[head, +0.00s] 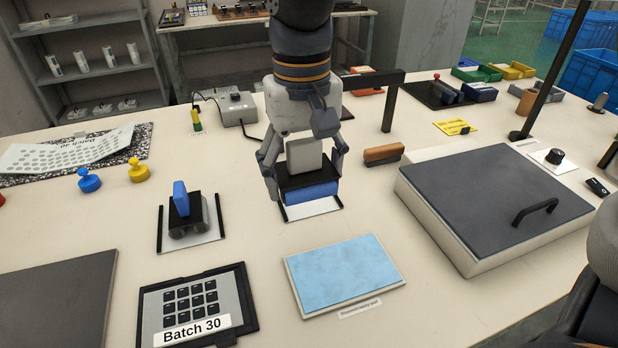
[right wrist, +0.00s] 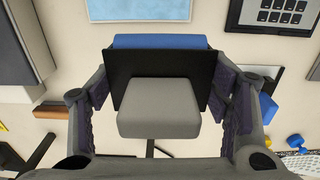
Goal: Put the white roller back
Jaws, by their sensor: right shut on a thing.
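The roller with the whitish-grey handle (head: 305,157) has a black body and a blue part along its front. My right gripper (head: 303,172) comes down from above and is shut on it, one finger on each side. In the right wrist view the grey handle (right wrist: 158,108) sits between the fingers. A white stand plate (head: 312,209) with black side rails shows just below the roller; whether the roller touches it I cannot tell. A second roller with a blue handle (head: 181,198) sits on a similar railed plate to the left. My left gripper is not in view.
A light-blue pad (head: 343,274) and a keypad frame labelled Batch 30 (head: 196,302) lie in front. A brown block (head: 383,154) and a large grey-lidded box (head: 495,200) stand to the right. Blue and yellow knobs (head: 138,171) stand left. A black post (head: 392,105) rises behind.

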